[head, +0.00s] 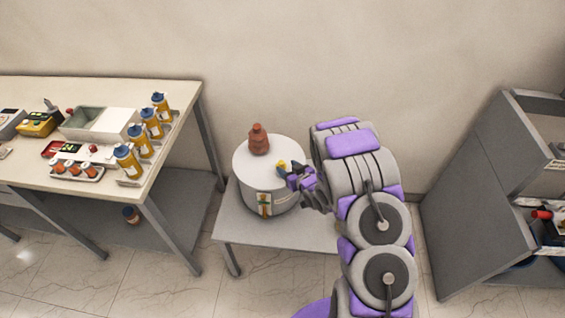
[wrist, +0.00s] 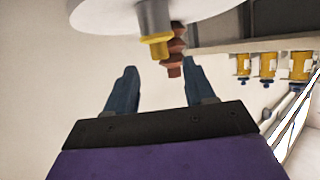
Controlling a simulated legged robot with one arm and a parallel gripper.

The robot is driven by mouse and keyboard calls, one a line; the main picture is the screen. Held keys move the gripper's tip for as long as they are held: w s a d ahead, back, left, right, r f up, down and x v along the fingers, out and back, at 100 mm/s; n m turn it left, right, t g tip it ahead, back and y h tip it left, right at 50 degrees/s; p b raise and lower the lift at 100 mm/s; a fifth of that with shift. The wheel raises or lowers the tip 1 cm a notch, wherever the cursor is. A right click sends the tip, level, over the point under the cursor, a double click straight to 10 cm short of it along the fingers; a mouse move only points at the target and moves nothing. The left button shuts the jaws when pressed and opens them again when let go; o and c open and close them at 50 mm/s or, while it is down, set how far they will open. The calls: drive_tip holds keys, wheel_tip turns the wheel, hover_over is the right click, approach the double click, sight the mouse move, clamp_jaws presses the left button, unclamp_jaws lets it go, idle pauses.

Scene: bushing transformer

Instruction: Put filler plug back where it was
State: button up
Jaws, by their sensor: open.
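The white cylindrical transformer (head: 256,180) stands on a small grey table, with a brown ribbed bushing (head: 258,140) on its top. A small yellow piece (head: 281,166), which looks like the filler plug, is at the top's right side, by my gripper (head: 288,173). In the wrist view the picture is turned over: the yellow plug (wrist: 157,46) sits at the end of a grey neck (wrist: 155,16) on the white top (wrist: 105,12). The brown bushing (wrist: 176,60) shows behind it. My gripper (wrist: 160,72) is open, its fingers apart, with the plug just beyond the fingertips. No contact is visible.
A workbench (head: 110,90) at the left holds several yellow bottles with blue caps (head: 128,160), a grey-white box (head: 95,122) and a tray of small brown parts (head: 78,170). A grey cabinet (head: 470,200) stands at the right. Bare small-table surface (head: 275,232) lies in front of the transformer.

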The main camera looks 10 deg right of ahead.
drive_tip(key=s+d+r+m+g+h, duration=0.1)
drive_tip(key=s+d+r+g+h, duration=0.2)
drive_tip(key=s+d+r, duration=0.35)
drive_tip(key=s+d+r+m+g+h, duration=0.2)
drive_tip(key=s+d+r+g+h, duration=0.15)
drive_tip(key=s+r, duration=0.55)
drive_tip(key=s+a+r+g, duration=0.2)
drive_tip(key=s+a+r, duration=0.2)
drive_tip(key=s, duration=0.6)
drive_tip(key=s+a+r+g+y, duration=0.1)
drive_tip(key=s+a+r+g, duration=0.2)
drive_tip(key=s, duration=0.8)
drive_tip(key=s+a+r+g+y, duration=0.1)
drive_tip(key=s+a+r+g, duration=0.2)
drive_tip(key=s+r, duration=0.3)
drive_tip(key=s+a, duration=0.1)
drive_tip(key=s, duration=0.3)
drive_tip(key=shift+s+a+m, duration=0.2)
drive_tip(key=shift+a+m, duration=0.1)
drive_tip(key=shift+a, duration=0.1)
